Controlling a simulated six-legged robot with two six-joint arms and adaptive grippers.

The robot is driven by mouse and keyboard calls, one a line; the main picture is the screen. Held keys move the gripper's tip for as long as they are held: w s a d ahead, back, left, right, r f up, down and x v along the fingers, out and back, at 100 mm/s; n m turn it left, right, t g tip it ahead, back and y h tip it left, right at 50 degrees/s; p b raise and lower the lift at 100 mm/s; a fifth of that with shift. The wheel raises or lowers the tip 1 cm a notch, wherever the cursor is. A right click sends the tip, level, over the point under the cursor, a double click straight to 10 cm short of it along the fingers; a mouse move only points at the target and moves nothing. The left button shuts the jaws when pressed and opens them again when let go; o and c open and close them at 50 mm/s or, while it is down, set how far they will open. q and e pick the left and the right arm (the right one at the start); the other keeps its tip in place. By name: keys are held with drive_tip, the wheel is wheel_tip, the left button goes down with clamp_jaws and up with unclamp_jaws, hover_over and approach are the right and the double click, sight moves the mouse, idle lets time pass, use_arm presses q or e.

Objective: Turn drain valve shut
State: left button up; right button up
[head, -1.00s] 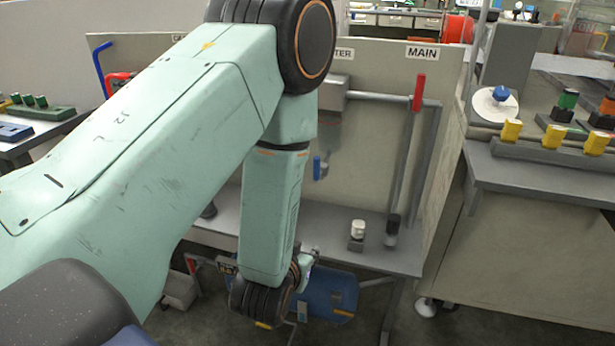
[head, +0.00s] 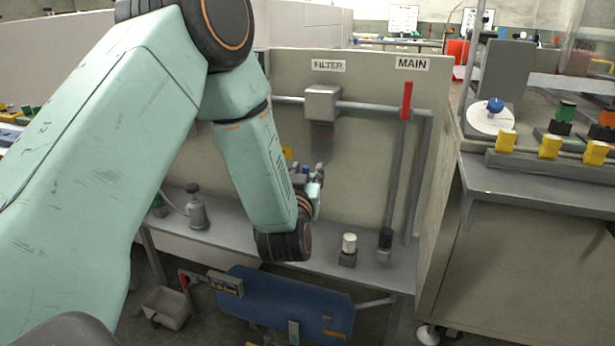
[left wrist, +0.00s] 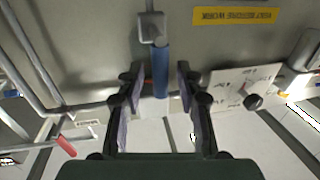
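The blue valve handle (left wrist: 160,70) hangs from a grey fitting (left wrist: 151,28) in the left wrist view; I take it to be the drain valve. My left gripper (left wrist: 158,80) is open, with one dark finger on each side of the handle and a gap showing to both. In the head view my left gripper (head: 313,178) is below the grey filter box (head: 322,103), in front of the panel. There my forearm and gripper largely hide the blue handle. My right gripper is not in view.
The red MAIN handle (head: 406,100) stands upright on the pipe at right. A white-capped part (head: 349,243) and a black-capped part (head: 385,240) stand on the shelf. Below are a blue panel (head: 285,300) and a grey bin (head: 167,306). A white plate with a knob (left wrist: 252,101) lies right of the fingers.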

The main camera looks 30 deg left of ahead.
use_arm(q)
drive_tip(key=shift+w+a, duration=0.1)
drive_tip(key=shift+a, duration=0.1)
drive_tip(key=shift+d+r, duration=0.1)
drive_tip(key=shift+d, duration=0.05)
drive_tip(key=shift+c, duration=0.5)
clamp_jaws()
